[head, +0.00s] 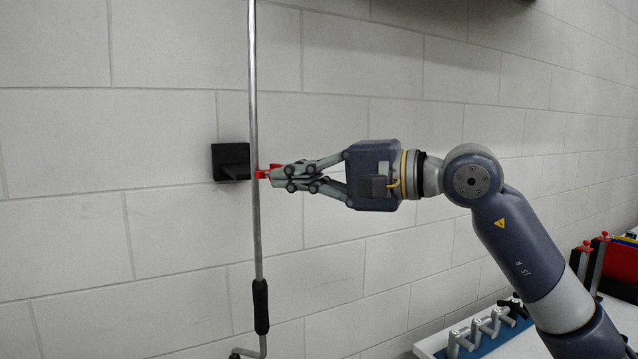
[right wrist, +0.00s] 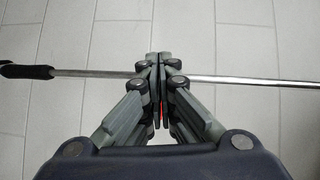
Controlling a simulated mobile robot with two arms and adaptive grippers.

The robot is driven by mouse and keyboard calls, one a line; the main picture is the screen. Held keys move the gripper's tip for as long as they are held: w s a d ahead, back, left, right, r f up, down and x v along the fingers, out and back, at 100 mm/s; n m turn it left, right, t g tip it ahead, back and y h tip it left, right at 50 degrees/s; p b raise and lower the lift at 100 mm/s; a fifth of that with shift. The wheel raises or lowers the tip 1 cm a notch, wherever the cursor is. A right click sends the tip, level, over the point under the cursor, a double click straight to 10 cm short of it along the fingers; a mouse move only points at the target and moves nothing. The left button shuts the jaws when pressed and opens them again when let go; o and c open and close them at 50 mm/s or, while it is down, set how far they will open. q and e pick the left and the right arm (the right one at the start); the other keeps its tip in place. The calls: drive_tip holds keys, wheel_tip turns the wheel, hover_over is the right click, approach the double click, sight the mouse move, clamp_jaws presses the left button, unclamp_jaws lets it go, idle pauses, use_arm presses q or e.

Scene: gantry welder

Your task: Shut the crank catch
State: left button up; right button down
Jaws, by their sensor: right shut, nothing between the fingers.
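A long metal crank rod (head: 254,110) hangs upright in front of the wall, with a black grip (head: 260,306) near its lower end. A black block (head: 230,162) on the wall sits just left of the rod. A small red part (head: 264,173) shows at the rod's right side, at my fingertips; I take it to be part of the catch. My right gripper (head: 277,175) points left at it, shut and empty. In the right wrist view the closed fingers (right wrist: 158,62) cross the rod (right wrist: 240,81) and hide its middle and most of the red. Contact is unclear.
A white bench (head: 500,345) at the lower right carries a blue rack with grey clamps (head: 480,330) and red-tipped tools (head: 598,258). A dark edge overhangs at the top right.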

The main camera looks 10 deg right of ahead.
use_arm(q)
drive_tip(key=shift+s+a+f+b, duration=0.1)
drive_tip(key=shift+a+f+b, duration=0.45)
drive_tip(key=shift+f+b, duration=0.25)
use_arm(e)
drive_tip(key=shift+a, duration=1.6)
use_arm(q)
drive_tip(key=shift+d+f, duration=0.1)
drive_tip(key=shift+f, duration=0.05)
use_arm(e)
drive_tip(key=shift+s+d, duration=0.1)
